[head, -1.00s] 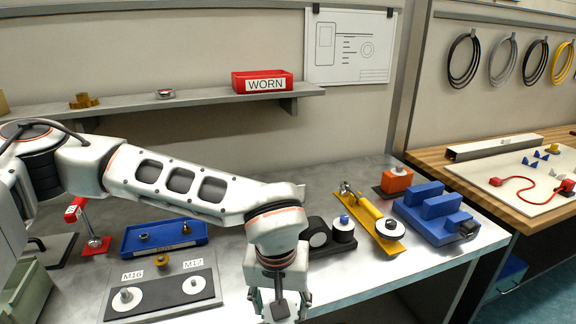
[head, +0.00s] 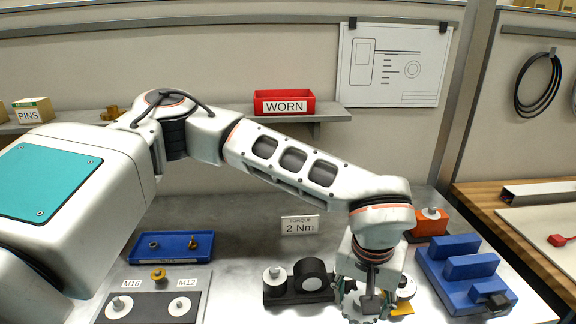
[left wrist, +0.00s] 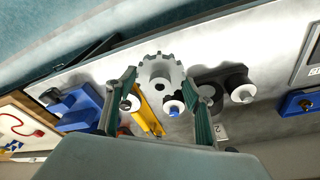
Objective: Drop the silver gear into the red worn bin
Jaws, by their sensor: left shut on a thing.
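The silver gear (left wrist: 160,72) is a toothed grey wheel with a centre hole. In the left wrist view it sits between the fingertips of my left gripper (left wrist: 167,84), which is shut on it. In the head view my left gripper (head: 366,300) is low at the bottom right, and part of the gear (head: 362,311) shows under it. The red worn bin (head: 309,106), labelled WORN, stands on the wall shelf, above and left of the gripper. The bin's inside floor is hidden. My right gripper is not in view.
A black block with round parts (head: 291,287) is left of the gripper. A blue stepped block (head: 462,270) and an orange block (head: 428,223) are to its right. The yellow tool (left wrist: 151,113) lies below, mostly hidden in the head view. The shelf (head: 334,114) has free room beside the bin.

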